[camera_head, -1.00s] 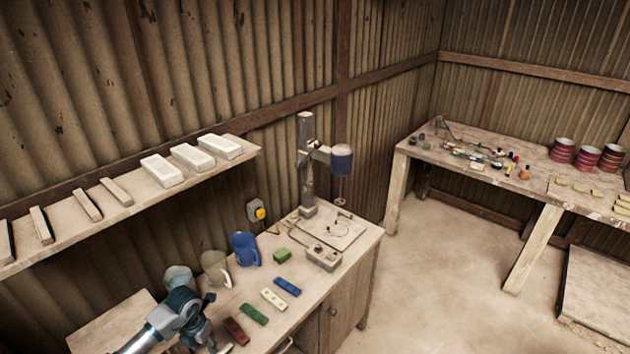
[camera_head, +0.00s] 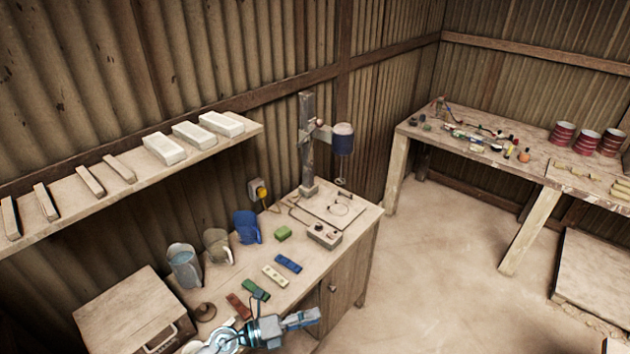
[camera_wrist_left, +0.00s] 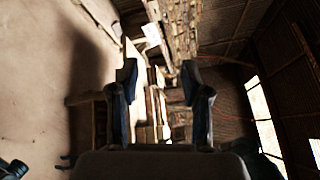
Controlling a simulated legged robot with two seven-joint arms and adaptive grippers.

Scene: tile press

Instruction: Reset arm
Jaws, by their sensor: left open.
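My left arm reaches in at the bottom of the head view, and its gripper (camera_head: 300,319) is near the front edge of the workbench (camera_head: 215,281). In the left wrist view, the left gripper's fingers (camera_wrist_left: 160,76) are spread apart with nothing between them. A red tile (camera_head: 239,306), a green tile (camera_head: 256,289), a cream tile (camera_head: 276,276) and a blue tile (camera_head: 288,263) lie in a slanting row on the bench, just behind the arm. My right gripper is in neither view.
A press (camera_head: 307,150) stands at the bench's back right, with a control box (camera_head: 324,235) before it. A blue jug (camera_head: 246,227), two other jugs and a green block (camera_head: 283,233) stand nearby. A wooden box (camera_head: 125,307) is at left. A shelf (camera_head: 190,167) hangs above.

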